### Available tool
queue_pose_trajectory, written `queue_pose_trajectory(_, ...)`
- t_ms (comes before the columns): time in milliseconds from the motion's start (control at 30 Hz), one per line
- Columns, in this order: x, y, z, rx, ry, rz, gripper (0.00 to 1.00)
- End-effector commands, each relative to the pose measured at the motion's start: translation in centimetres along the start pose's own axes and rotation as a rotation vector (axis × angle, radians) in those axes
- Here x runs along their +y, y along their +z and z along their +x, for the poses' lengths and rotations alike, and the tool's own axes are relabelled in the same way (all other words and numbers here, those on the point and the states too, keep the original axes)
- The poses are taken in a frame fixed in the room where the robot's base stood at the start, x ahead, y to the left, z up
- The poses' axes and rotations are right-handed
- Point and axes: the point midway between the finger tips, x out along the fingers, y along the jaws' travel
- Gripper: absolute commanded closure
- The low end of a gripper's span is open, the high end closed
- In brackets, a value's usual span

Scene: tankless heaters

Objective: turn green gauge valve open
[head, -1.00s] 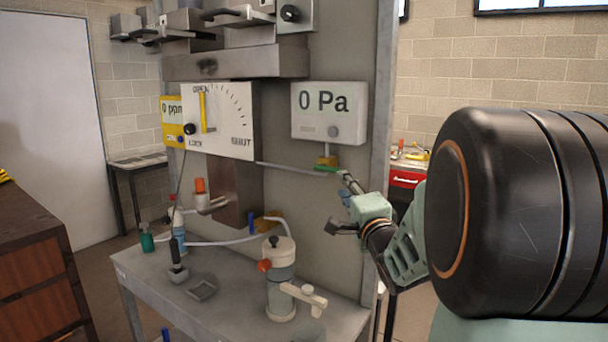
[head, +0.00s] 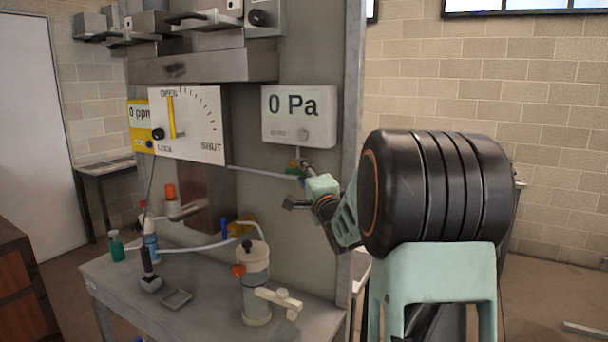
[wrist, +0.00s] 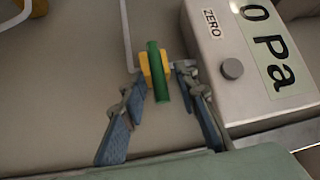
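The green gauge valve (wrist: 158,75) has a long green handle on a yellow body, just beside the 0 Pa gauge (wrist: 232,66). In the wrist view, the handle lies between the two blue-grey fingers of my gripper (wrist: 162,78). The fingers are apart, with a visible gap on each side of the handle. In the head view, the gauge (head: 298,115) hangs on the grey panel, and the valve below it is mostly hidden by my gripper (head: 296,190).
A thin pipe (head: 262,173) runs left from the valve. A large dial board (head: 190,125) is on the panel to the left. Below, a metal bench (head: 205,305) holds a clear canister (head: 256,290) and several small items. Open floor lies at the right.

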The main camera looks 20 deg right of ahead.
Motion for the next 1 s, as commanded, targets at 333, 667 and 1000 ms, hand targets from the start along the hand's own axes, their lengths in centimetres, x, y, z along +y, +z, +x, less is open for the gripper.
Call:
queue_pose_trajectory(333, -0.01, -0.01, -0.03, 0.000, 0.000, 0.000, 1.00)
queue_pose_trajectory(667, 0.03, -0.02, -0.05, 0.000, -0.001, 0.000, 1.00)
queue_pose_trajectory(1000, 0.93, 0.09, -0.16, 0.015, -0.050, 0.049, 1.00)
